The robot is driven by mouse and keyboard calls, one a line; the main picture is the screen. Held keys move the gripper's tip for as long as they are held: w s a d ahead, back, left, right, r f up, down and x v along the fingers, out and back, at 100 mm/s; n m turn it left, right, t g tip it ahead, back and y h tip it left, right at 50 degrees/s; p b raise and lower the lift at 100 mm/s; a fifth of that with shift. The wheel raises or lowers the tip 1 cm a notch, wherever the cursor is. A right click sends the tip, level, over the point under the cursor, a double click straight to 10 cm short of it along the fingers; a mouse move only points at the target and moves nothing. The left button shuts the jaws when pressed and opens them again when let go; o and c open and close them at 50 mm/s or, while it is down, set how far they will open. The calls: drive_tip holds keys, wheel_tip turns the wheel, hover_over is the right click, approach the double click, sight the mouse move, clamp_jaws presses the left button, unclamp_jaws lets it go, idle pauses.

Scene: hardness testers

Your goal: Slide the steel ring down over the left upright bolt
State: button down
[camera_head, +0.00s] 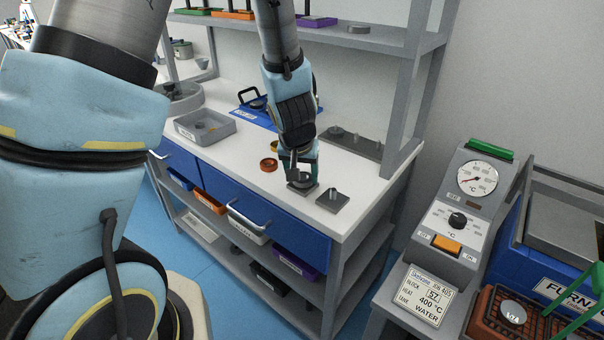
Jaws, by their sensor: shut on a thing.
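My gripper (298,172) points down at the front right of the white bench. It is shut on the steel ring (302,179), a small dark grey ring low between its fingertips. The ring is right over the left base plate (297,189), close to it. The left bolt is hidden by the ring and fingers. I cannot tell whether the ring is around the bolt or just above it. A second square plate (340,201) with a short upright bolt (333,192) stands to the right, apart from the gripper.
An orange-brown ring (268,164) and a brass one lie left of the gripper on the bench (232,165). A grey tray (206,126) and a blue board (250,113) are farther back. A grey rack (352,146) is behind right. A shelf (350,37) hangs above.

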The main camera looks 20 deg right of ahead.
drive_tip(key=shift+c, duration=0.3)
unclamp_jaws()
drive_tip(key=shift+r, duration=0.1)
drive_tip(key=p+v, duration=0.5)
drive_tip(key=v, duration=0.5)
drive_tip(key=shift+s+r, duration=0.2)
drive_tip(key=shift+r, duration=0.05)
drive_tip(key=shift+a, duration=0.2)
